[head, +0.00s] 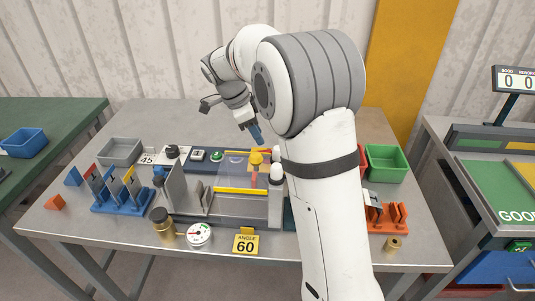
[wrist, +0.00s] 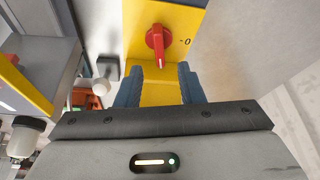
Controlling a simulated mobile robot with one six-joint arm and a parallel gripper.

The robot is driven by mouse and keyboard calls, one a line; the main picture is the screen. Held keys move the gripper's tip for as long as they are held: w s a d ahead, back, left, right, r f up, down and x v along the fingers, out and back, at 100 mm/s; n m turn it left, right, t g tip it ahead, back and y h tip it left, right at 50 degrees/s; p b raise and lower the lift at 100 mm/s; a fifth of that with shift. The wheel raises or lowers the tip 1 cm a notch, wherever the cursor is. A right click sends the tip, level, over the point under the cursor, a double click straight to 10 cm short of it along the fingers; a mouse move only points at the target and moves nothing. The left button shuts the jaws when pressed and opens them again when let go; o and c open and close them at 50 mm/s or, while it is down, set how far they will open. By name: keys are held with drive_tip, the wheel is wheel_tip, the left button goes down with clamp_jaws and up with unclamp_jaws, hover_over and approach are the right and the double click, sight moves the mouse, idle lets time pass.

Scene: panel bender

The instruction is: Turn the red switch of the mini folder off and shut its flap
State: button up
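The mini folder (head: 225,208) stands in the middle of the grey table. In the wrist view its red switch (wrist: 157,40) sits on a yellow plate (wrist: 178,18), with a "0" mark to the right. The switch handle points down in that picture, not at the "0". My gripper (wrist: 158,83) is open and empty, its blue fingers apart, with the switch ahead of the gap. In the head view my gripper (head: 256,137) hangs above the back right of the folder. A clear panel (head: 236,172) shows over the folder; I cannot tell whether this is the flap or how far open it is.
A blue rack (head: 122,208) with upright tools stands left and an orange rack (head: 384,221) right. A green bin (head: 386,162) is at the back right, a grey bin (head: 120,151) at the back left.

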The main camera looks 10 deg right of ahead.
sight(267, 150)
drive_tip(key=x, duration=0.7)
drive_tip(key=shift+s+d+f, duration=0.1)
drive_tip(key=shift+c, duration=0.2)
clamp_jaws()
